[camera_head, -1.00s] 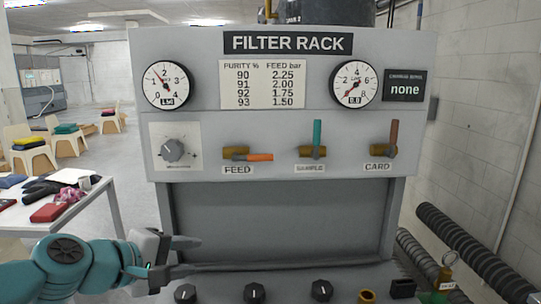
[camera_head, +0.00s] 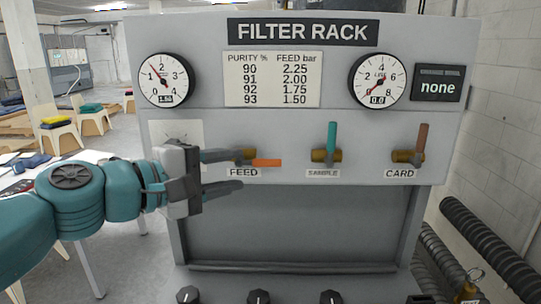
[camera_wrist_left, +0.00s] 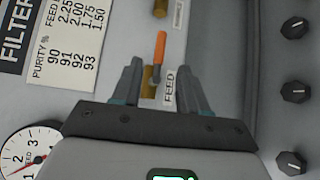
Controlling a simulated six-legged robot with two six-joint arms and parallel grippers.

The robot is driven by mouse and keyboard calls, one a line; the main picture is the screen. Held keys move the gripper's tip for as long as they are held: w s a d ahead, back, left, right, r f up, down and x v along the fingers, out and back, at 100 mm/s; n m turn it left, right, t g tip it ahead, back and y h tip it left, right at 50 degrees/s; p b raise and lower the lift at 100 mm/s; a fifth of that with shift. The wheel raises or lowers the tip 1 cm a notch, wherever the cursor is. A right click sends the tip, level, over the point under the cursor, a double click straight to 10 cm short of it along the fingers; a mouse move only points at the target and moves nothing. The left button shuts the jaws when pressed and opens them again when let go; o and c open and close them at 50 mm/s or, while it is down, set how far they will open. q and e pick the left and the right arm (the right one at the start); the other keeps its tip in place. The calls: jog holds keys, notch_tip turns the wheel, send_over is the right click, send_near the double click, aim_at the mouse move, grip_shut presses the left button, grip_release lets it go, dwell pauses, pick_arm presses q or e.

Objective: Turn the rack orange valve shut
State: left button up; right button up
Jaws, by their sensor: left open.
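The orange valve handle (camera_head: 266,162) sits on a brass body above the FEED label (camera_head: 243,173) on the filter rack (camera_head: 400,31), and its handle lies horizontal, pointing right. My left gripper (camera_head: 241,171) is open in front of the FEED valve, its fingers pointing right, and it partly hides the brass body. In the left wrist view the orange handle (camera_wrist_left: 160,47) shows between and beyond the open fingertips (camera_wrist_left: 160,77), with no clear contact. My right gripper is not in view.
A teal SAMPLE valve handle (camera_head: 332,137) and a brown CARD valve handle (camera_head: 422,138) stand upright to the right. The left gauge (camera_head: 163,80) and right gauge (camera_head: 378,81) are above. Black knobs (camera_head: 259,298) line the lower ledge.

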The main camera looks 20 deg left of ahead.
aim_at(262, 164)
pick_arm(q)
jog(key=p+x, duration=0.1)
jog(key=x, duration=0.8)
jog(key=shift+d, duration=0.15)
jog(key=shift+s+a, duration=0.2)
jog(key=shift+s, duration=0.2)
jog(key=shift+c, duration=0.9)
grip_shut()
